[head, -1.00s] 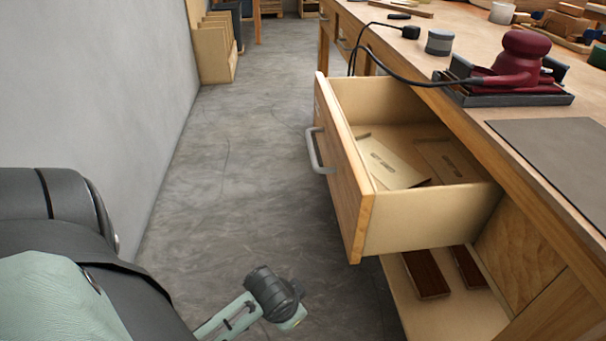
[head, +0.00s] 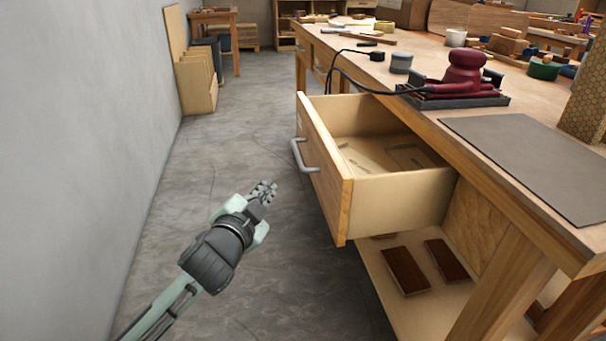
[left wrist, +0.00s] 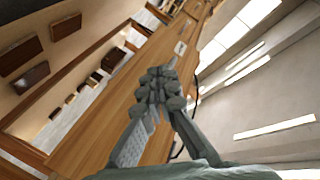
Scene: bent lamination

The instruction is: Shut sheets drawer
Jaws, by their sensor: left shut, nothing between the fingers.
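The sheets drawer (head: 322,170) stands pulled out from the workbench, with a wooden front and pale sides. My left gripper (head: 264,190) is shut and empty, to the left of the drawer front and apart from the handle in the head view. In the left wrist view its closed fingers (left wrist: 160,82) show against a wooden surface. My right gripper is not in view.
The workbench (head: 425,115) carries a red sander (head: 462,75), a grey mat (head: 535,160) and a dark cable. Brown blocks (head: 405,270) lie on the lower shelf under the drawer. A grey wall (head: 80,130) is on the left. Floor between wall and bench is clear.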

